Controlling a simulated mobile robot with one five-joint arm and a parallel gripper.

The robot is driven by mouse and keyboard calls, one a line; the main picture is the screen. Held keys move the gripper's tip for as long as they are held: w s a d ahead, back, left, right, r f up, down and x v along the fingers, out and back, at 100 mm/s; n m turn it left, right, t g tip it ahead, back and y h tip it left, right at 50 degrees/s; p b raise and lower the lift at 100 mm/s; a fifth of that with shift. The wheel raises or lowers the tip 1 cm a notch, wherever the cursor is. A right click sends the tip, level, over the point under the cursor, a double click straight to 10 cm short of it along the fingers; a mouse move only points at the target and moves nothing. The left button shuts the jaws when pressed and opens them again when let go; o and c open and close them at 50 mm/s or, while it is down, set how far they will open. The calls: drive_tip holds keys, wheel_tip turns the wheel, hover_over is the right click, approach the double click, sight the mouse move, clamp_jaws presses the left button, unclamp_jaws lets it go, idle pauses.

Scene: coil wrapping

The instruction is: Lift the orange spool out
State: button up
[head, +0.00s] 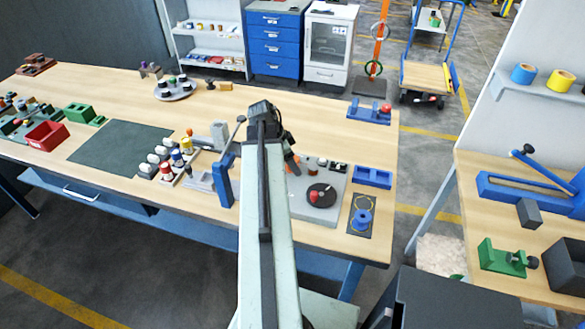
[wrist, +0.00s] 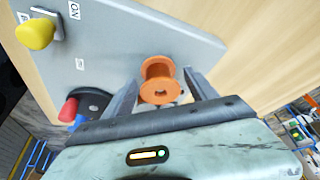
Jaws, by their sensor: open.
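The orange spool (wrist: 158,68) shows in the wrist view, between the two fingers of my gripper (wrist: 161,92). Its flanged ends and a small hole in the nearer end are visible. The fingers stand apart on either side of it, and I see a gap at each side. The spool is by the edge of a grey plate (wrist: 150,30); its seat is hidden. In the head view my gripper (head: 291,161) is over the back left of the grey plate, partly behind my arm.
A black disc with a red knob (head: 314,196) sits on the plate; the red knob (wrist: 68,110) and a yellow knob (wrist: 36,33) show in the wrist view. A blue clamp (head: 223,180) stands left of my arm.

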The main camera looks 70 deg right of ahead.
clamp_jaws()
wheel_tip(320, 180, up, 10)
drive_tip(key=p, duration=1)
drive_tip(key=shift+r, duration=0.2)
drive_tip(key=shift+f, duration=0.2)
